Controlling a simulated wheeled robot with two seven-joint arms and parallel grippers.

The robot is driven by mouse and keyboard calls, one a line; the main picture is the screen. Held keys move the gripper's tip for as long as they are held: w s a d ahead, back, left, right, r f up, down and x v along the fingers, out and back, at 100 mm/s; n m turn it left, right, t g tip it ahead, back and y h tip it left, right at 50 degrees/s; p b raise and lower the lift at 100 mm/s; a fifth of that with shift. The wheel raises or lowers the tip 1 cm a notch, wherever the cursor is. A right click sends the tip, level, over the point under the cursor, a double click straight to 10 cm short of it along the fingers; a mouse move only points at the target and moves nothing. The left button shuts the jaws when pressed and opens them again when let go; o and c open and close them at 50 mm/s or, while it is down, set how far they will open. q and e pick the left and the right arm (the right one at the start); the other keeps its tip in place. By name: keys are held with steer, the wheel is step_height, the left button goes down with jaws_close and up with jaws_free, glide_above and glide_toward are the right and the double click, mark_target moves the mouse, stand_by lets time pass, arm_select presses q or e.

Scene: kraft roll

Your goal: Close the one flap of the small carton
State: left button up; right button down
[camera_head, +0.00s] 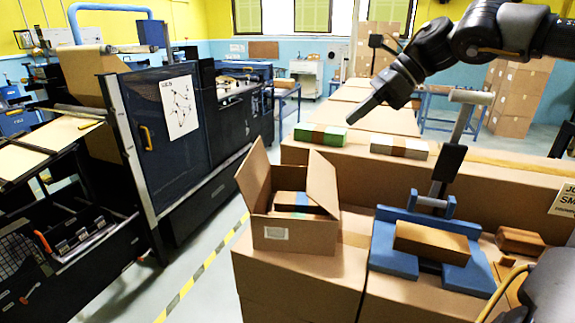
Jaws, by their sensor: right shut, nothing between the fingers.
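The small carton (270,232) is brown cardboard and stands open at the top on a larger box. One panel (322,182) stands raised on its right side, and another (254,178) rises at its left. I cannot tell for sure which of these is the flap. Inside the carton lies a brown block-like pack (292,199), partly hidden by the walls. My right gripper (356,117) comes in from the upper right, shut and empty, with its tip pointing down-left. It appears above and right of the carton, apart from it. My left gripper is not in view.
A blue fixture (396,262) with a brown block (432,241) and an upright lever (450,160) stands right of the carton. Wrapped packs (320,134) (399,147) lie on boxes behind. A dark machine (165,140) stands at left beyond the floor aisle.

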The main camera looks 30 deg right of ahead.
steer(key=d, duration=0.1)
steer(key=p, duration=0.6)
glide_toward(311, 167)
steer(key=shift+n+g+h, duration=0.3)
steer(key=x, duration=0.5)
steer(key=shift+w+a+r, duration=0.25)
steer(key=shift+a, duration=0.15)
steer(key=shift+p+x, duration=0.35)
steer(key=shift+x, duration=0.45)
steer(key=shift+f, duration=0.1)
